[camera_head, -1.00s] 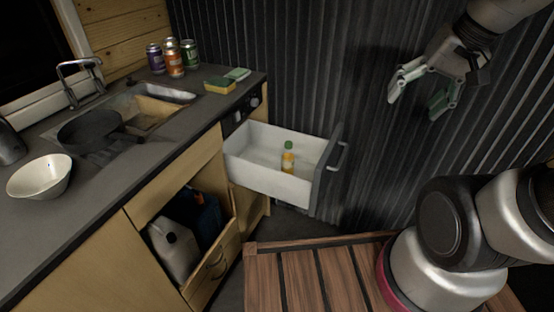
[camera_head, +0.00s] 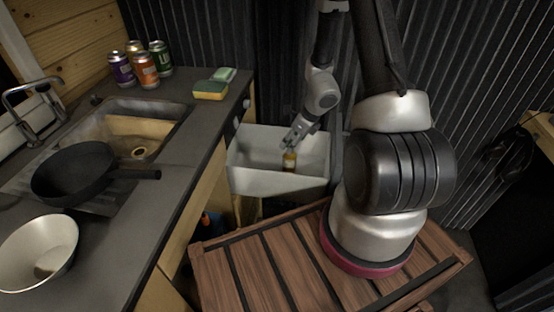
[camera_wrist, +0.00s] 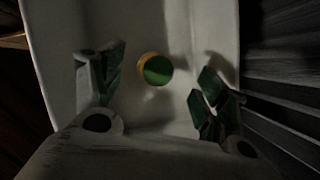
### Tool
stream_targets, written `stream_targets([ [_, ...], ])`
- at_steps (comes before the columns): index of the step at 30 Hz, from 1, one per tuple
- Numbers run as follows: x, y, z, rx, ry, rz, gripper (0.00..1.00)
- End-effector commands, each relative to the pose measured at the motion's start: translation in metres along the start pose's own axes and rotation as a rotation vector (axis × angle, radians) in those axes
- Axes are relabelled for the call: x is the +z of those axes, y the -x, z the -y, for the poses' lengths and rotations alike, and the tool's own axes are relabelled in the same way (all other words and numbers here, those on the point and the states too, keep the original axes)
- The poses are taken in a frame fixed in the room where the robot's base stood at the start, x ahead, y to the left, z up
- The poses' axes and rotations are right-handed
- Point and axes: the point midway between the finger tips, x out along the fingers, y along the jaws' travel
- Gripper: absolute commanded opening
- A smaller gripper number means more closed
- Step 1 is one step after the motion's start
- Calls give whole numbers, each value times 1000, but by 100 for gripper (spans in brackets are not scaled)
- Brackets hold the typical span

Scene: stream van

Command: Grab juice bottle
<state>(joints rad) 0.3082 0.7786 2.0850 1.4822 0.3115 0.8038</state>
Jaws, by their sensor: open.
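The juice bottle (camera_head: 289,161) stands upright in the open white drawer (camera_head: 262,185), with orange-yellow contents. In the head view my gripper (camera_head: 290,144) is at the bottle's top and hides its cap. In the wrist view the bottle's round green cap (camera_wrist: 157,70) is seen from above, with an orange rim around it. My gripper (camera_wrist: 158,92) is open there, with one green-padded finger to the left and one to the right. The cap lies between the fingers and a little beyond them. Both fingers look apart from the bottle.
The counter (camera_head: 190,175) at left holds a black pan (camera_head: 75,175), a white bowl (camera_head: 40,255), several cans (camera_head: 146,68) and a sponge (camera_head: 210,90). A slatted wooden surface (camera_head: 265,270) lies in front. A corrugated dark wall (camera_head: 200,40) stands behind.

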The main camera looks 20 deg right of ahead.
Motion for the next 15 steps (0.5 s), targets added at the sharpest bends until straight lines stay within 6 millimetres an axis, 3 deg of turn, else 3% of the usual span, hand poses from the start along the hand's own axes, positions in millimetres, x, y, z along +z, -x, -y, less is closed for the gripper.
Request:
stream_targets([
  [15,-7,-69,-3,2,-12,-5,74],
])
